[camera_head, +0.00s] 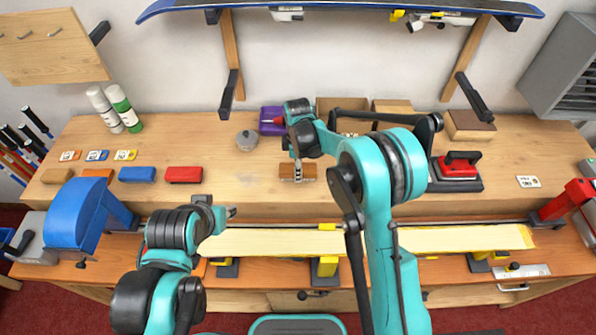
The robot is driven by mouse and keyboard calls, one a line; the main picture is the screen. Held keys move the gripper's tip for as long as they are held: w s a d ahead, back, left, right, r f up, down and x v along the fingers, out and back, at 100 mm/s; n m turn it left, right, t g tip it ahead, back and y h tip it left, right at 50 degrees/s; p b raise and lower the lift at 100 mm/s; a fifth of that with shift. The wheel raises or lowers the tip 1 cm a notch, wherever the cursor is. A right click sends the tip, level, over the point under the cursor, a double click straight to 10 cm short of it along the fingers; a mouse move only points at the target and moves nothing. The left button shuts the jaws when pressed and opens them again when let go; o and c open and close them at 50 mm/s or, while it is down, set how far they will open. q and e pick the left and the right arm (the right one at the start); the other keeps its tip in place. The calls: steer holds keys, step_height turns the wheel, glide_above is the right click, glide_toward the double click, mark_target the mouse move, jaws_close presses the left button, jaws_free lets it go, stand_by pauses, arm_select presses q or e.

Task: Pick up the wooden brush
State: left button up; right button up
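The wooden brush (285,172) is a small brown block on the upper wooden shelf of the bench, near its middle. My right gripper (298,177) points down at the brush, and its fingers cover the middle of it. Brown wood shows on both sides of the fingers. I cannot tell whether they are closed on it or only around it. My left gripper (230,212) is at the shelf's front edge, left of the brush and away from it. Its fingers are too small to read, and nothing shows in them.
A long pale ski (280,242) lies in yellow-topped vises before the shelf. A round grey tin (247,140) and purple box (271,120) stand behind the brush. Coloured wax blocks (183,174) lie left.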

steer(key=r, duration=0.1)
steer(key=d+r, duration=0.1)
steer(key=r, duration=0.1)
steer(key=shift+w+d+r, duration=0.1)
steer(key=shift+d+r, duration=0.05)
steer(key=shift+d, duration=0.05)
steer(key=w+d+r+p, duration=0.1)
steer(key=w+d+r, duration=0.1)
steer(key=d+r, duration=0.4)
steer(key=d, duration=0.4)
